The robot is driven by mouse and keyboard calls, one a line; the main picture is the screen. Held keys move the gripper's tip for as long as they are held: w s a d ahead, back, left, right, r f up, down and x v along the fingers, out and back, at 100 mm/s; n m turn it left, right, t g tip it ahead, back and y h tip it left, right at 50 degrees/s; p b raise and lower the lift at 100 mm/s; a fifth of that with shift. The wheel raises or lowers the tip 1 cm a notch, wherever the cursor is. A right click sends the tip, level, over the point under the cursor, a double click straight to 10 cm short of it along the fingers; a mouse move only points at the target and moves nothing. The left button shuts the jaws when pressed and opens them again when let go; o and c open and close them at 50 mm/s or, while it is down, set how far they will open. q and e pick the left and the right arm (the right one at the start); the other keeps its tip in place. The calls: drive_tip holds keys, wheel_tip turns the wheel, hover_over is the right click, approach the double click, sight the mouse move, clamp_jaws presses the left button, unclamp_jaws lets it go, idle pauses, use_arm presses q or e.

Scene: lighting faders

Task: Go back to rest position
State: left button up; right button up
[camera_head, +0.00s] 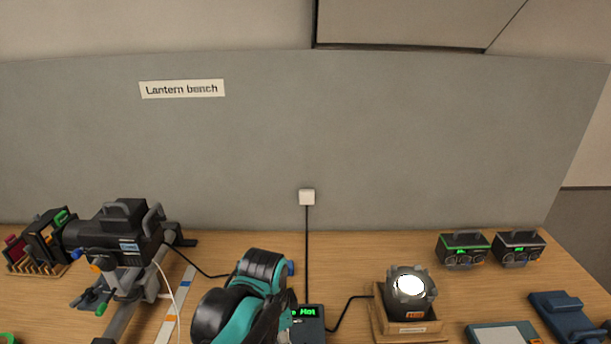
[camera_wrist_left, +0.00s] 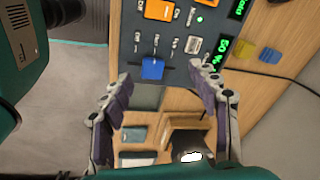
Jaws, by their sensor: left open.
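My left gripper (camera_wrist_left: 160,74) is open and empty in the left wrist view, its two dark fingers spread apart. Between and beyond the fingertips is a dark fader panel (camera_wrist_left: 172,42) with small sliders, an orange cap (camera_wrist_left: 158,10) and a blue cap (camera_wrist_left: 152,68). The fingers appear apart from the blue cap. Green displays (camera_wrist_left: 225,50) line the panel's right side. In the head view, a teal and black arm of mine (camera_head: 245,300) rises at the bottom centre; its fingers are not clear there. My right gripper is in neither view.
A black lantern (camera_head: 118,230) sits on a rail at the left. A lit lamp (camera_head: 408,287) stands in a wooden base right of the arm, near a small display box (camera_head: 310,318). Two small meters (camera_head: 463,247) stand at the back right. Cables cross the bench.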

use_arm(q)
drive_tip(key=s+a+f+n+t+b, duration=0.1)
drive_tip(key=s+a+f+n+t, duration=0.1)
drive_tip(key=a+n, duration=0.4)
drive_tip(key=s+a+f+n+t+b, duration=0.2)
drive_tip(key=s+a+n+t, duration=0.1)
drive_tip(key=s+a+n, duration=0.2)
drive_tip(key=shift+s+a+f+n+y, duration=0.35)
drive_tip(key=shift+a+n, duration=0.25)
drive_tip(key=shift+n, duration=0.5)
drive_tip(key=shift+f, duration=0.1)
idle(1.5)
